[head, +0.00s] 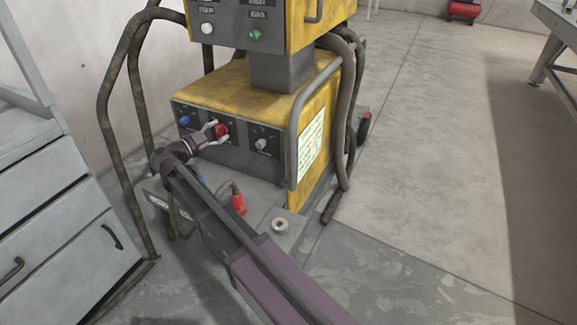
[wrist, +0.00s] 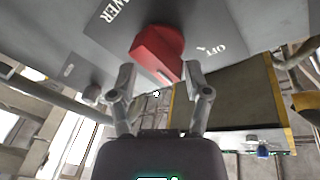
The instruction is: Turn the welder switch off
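The welder (head: 222,85) is a worn yellow machine with a dark front panel. Its switch, a red knob (head: 221,130), sits mid-panel between a blue knob and a grey knob. In the wrist view the red knob (wrist: 157,52) is large, beside printed lettering that reads partly as "POWER" and "OFF". My gripper (head: 212,133) is at the red knob. In the wrist view my gripper (wrist: 161,72) is open, one fingertip on each side of the knob's near end. I cannot tell whether either finger touches it. The knob's pointer position is unclear.
The blue knob (head: 184,120) and grey knob (head: 261,144) flank the switch. An upper control box (head: 255,30) stands above. Thick cables (head: 108,120) hang at the left. A red connector (head: 238,204) lies below the panel. A grey drawer cabinet (head: 50,215) stands left; floor at right is clear.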

